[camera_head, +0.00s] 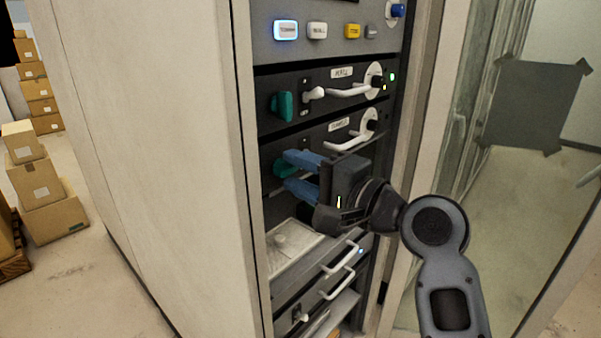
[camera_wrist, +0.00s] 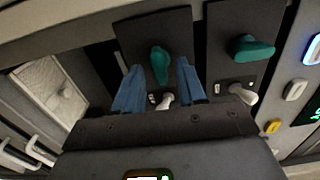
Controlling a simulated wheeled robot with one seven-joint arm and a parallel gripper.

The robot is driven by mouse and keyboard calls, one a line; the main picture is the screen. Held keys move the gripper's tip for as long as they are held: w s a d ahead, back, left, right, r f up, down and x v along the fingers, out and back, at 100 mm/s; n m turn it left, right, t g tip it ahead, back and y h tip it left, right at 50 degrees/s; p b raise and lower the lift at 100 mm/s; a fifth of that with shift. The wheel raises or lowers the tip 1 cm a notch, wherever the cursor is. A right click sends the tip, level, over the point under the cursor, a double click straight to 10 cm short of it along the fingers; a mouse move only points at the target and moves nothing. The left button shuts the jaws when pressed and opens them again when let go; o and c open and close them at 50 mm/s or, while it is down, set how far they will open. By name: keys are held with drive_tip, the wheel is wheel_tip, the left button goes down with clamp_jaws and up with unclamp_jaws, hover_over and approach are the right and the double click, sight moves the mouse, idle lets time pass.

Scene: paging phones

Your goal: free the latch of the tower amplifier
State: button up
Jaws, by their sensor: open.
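Two dark amplifier panels sit one above the other in the rack, each with a green latch and a white handle. The lower panel's green latch (camera_head: 281,168) is partly hidden behind my gripper (camera_head: 293,173) in the head view. In the wrist view this latch (camera_wrist: 159,63) shows between the two blue fingers of my gripper (camera_wrist: 160,82). The fingers are open, one on each side of it, with a gap visible on both sides. The upper panel's latch (camera_head: 282,105) is clear of my gripper. The panel labels are too small to read surely.
White handles (camera_head: 347,91) stick out from the panels at the right. Lit buttons (camera_head: 286,30) are above. A pale plate (camera_head: 292,250) and drawers with white handles (camera_head: 338,283) are below. A glass door (camera_head: 540,190) stands to the right, and boxes (camera_head: 50,210) at far left.

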drive_tip(key=b+v, duration=0.1)
drive_tip(key=v, duration=0.6)
drive_tip(key=shift+s+d+b, duration=0.25)
drive_tip(key=shift+d+b, duration=0.1)
drive_tip(key=shift+b, duration=0.05)
drive_tip(key=shift+f, duration=0.1)
drive_tip(key=s+d+f+t+h, duration=0.2)
drive_tip(key=s+d+f+h, duration=0.4)
drive_tip(key=f, duration=0.5)
drive_tip(key=s+d+f+t+h, duration=0.2)
drive_tip(key=s+d+f+h, duration=0.1)
drive_tip(key=s+d+f, duration=0.65)
drive_tip(key=s+d+f+n+h, duration=0.2)
drive_tip(key=s+f+n+h, duration=0.15)
drive_tip(key=s, duration=1.05)
drive_tip(key=s+d+r+n+h, duration=0.1)
drive_tip(key=s+r+n, duration=0.3)
drive_tip(key=s, duration=0.8)
drive_tip(key=shift+r+h, duration=0.35)
